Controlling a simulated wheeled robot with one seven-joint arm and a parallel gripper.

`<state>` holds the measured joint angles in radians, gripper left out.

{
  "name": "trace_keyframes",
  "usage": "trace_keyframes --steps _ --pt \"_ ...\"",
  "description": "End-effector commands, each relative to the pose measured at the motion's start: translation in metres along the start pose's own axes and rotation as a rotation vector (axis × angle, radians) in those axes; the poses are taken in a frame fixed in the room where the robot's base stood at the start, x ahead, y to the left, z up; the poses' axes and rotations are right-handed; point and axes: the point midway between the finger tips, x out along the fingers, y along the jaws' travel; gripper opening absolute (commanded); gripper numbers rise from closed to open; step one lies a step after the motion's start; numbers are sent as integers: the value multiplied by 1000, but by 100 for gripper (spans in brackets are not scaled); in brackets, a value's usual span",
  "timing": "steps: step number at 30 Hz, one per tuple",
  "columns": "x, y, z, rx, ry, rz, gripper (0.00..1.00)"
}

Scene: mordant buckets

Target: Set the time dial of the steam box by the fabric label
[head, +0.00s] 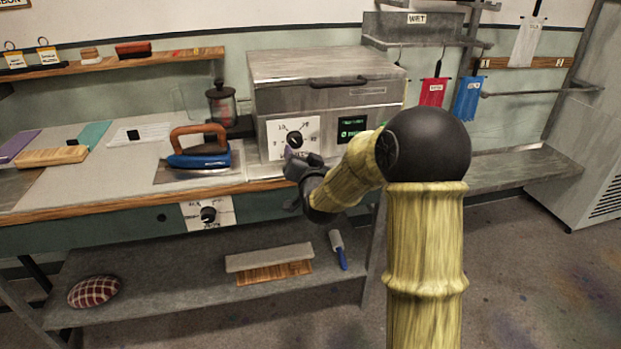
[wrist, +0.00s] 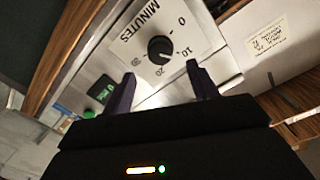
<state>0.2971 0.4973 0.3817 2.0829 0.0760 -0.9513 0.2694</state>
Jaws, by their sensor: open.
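The steam box (head: 325,105) is a grey metal box with a lid on the bench. Its time dial (head: 295,139) is a black knob on a white plate. In the wrist view the dial (wrist: 160,50) shows the word MINUTES and numbers around it; a pale mark on the knob seems to point near 10, but is too small to read surely. My gripper (head: 292,158) is open in front of the plate, and in the wrist view its dark fingers (wrist: 162,88) are apart, below the knob with nothing between them. A lettered card (wrist: 268,36) lies upper right, blurred.
A green display (head: 352,126) sits right of the dial. A blue iron (head: 200,157) stands left of the box. A second dial (head: 208,214) is on the bench front. Red (head: 432,92) and blue (head: 467,98) cloths hang at right. Floor at right is clear.

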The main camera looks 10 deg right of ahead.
Motion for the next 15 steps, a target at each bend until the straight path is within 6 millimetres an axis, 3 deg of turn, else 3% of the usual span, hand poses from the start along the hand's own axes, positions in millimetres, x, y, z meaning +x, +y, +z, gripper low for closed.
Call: trace_keyframes --steps 15 --pt "-89 0 0 -1 -1 1 59"
